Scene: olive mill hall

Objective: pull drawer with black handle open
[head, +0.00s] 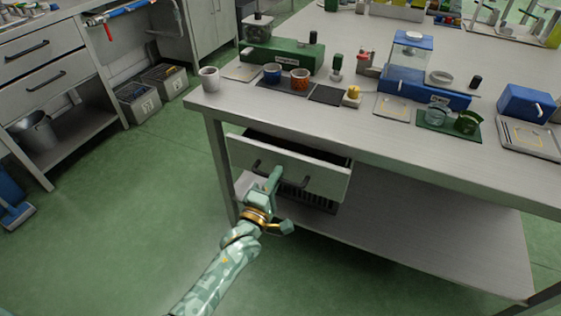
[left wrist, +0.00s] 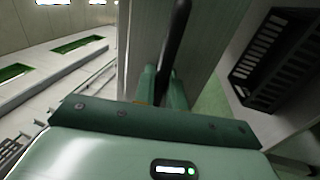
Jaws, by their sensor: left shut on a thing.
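The drawer (head: 318,178) under the steel table is pulled partly out, and a dark gap shows above its light grey front. Its black handle (head: 291,182) runs across the front and is partly hidden by my gripper. My left gripper (head: 274,176) is at the handle, near its left part, and is shut on it. In the left wrist view the black handle (left wrist: 177,40) passes between the two green fingers (left wrist: 162,85). The inside of the drawer is mostly hidden. My right gripper is not in view.
The steel table (head: 400,135) carries cups, a green device (head: 283,52), a blue scale (head: 420,88) and trays. A lower shelf (head: 430,235) lies beneath. Another cabinet with black-handled drawers (head: 32,80) stands at the left. The green floor before the drawer is clear.

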